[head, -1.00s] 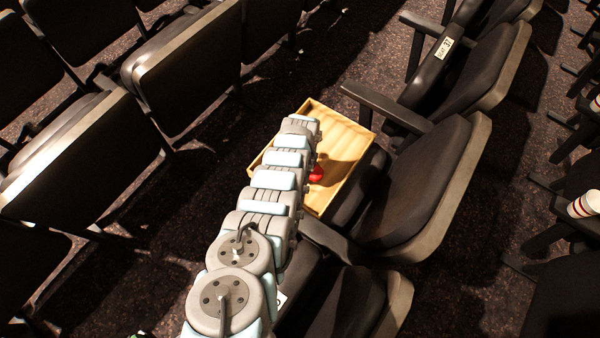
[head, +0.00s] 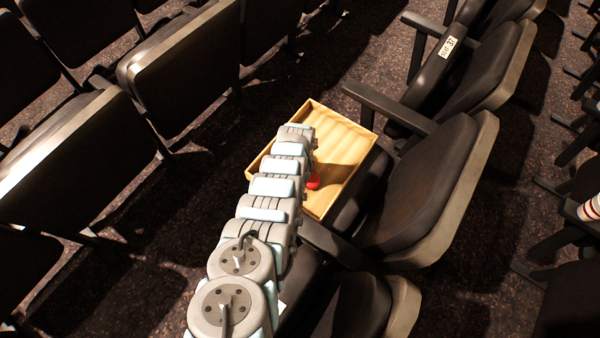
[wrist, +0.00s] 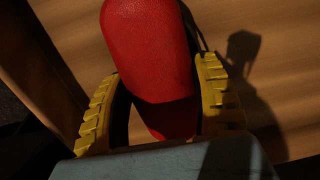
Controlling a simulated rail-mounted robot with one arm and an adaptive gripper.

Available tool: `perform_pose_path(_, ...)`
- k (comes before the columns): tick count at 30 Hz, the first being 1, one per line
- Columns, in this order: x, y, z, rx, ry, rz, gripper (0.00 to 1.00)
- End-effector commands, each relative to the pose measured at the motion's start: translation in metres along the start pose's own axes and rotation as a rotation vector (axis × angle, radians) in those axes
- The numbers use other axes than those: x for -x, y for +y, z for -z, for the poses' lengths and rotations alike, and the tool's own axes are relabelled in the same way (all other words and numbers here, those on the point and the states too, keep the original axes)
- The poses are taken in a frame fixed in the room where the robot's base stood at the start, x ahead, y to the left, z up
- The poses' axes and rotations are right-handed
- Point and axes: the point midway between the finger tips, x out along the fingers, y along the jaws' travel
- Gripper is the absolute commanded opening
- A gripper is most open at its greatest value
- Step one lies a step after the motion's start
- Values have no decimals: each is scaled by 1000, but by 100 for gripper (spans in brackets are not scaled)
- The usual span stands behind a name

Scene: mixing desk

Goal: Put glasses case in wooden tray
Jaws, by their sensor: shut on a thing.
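The red glasses case (wrist: 148,50) is between the yellow fingers of my gripper (wrist: 160,105) in the wrist view. My gripper is shut on it. Behind it is the wooden surface of the tray (wrist: 245,15), with a shadow of the gripper on it. In the head view the light wooden tray (head: 345,140) lies across the seats, and a small part of the red case (head: 313,183) shows over the tray beside my arm. My arm hides the rest of the case and the tray's left part. I cannot tell whether the case touches the tray floor.
Dark folding seats (head: 425,190) stand close to the right of the tray, with an armrest (head: 388,106) near its far right corner. More seats (head: 190,75) stand at the left across a dark aisle.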

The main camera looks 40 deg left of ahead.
Motion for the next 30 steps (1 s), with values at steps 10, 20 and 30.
perform_pose_path(10,-2,0,0,0,0,0,92)
perform_pose_path(20,11,0,-1,1,0,1,92)
perform_pose_path(30,49,0,0,0,1,0,92)
